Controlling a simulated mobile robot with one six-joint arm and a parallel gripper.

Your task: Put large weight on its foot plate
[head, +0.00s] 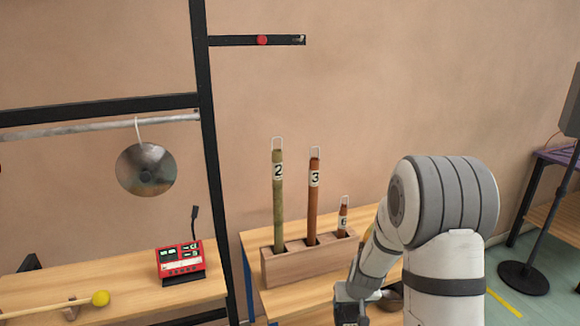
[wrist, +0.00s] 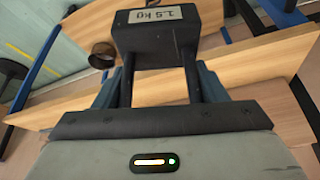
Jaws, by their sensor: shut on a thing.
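The large weight (wrist: 155,42) is a black block with a pale label, in the upper middle of the wrist view. In the head view my gripper (head: 350,312) is low at the bottom edge, partly cut off, and the weight cannot be made out there. I cannot identify the foot plate in either view.
A wooden rack (head: 300,264) with numbered tubes stands on the table just left of my arm. A dark round vessel (wrist: 102,54) lies beside the weight in the wrist view. A red device (head: 181,262) and a yellow-headed mallet (head: 100,298) are on the left table.

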